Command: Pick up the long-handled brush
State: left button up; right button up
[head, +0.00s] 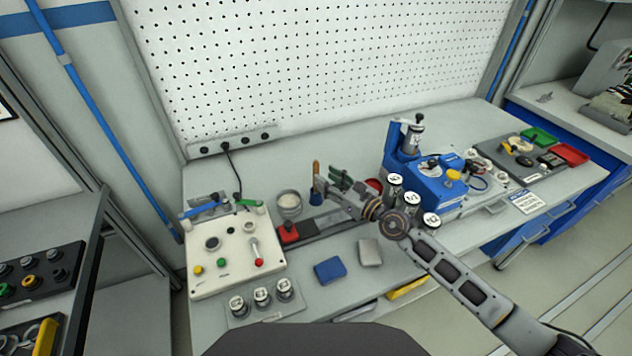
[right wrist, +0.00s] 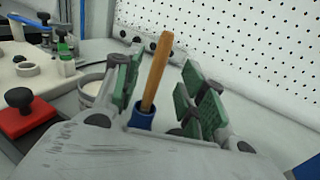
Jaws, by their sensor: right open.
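The long-handled brush has a tan wooden handle (head: 316,170) standing upright from a blue lower part (head: 316,196) on the workbench. In the right wrist view its handle (right wrist: 157,72) leans slightly and lines up between the green finger pads, nearer the left one. Its blue part shows low in that view, partly cut off by the gripper body. My right gripper (head: 338,180) is open and empty, just right of the brush in the head view. Whether a pad touches the handle I cannot tell. My left gripper is not in view.
A metal cup (head: 289,204) stands left of the brush. A white control box (head: 233,250) is farther left. Numbered cylinders (head: 412,204) and a blue machine (head: 437,182) stand to the right. A blue block (head: 330,270) and a grey block (head: 370,252) lie in front.

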aim_at(316, 171)
jog(key=shift+w+a, duration=0.1)
jog(key=shift+x, duration=2.45)
grip_shut()
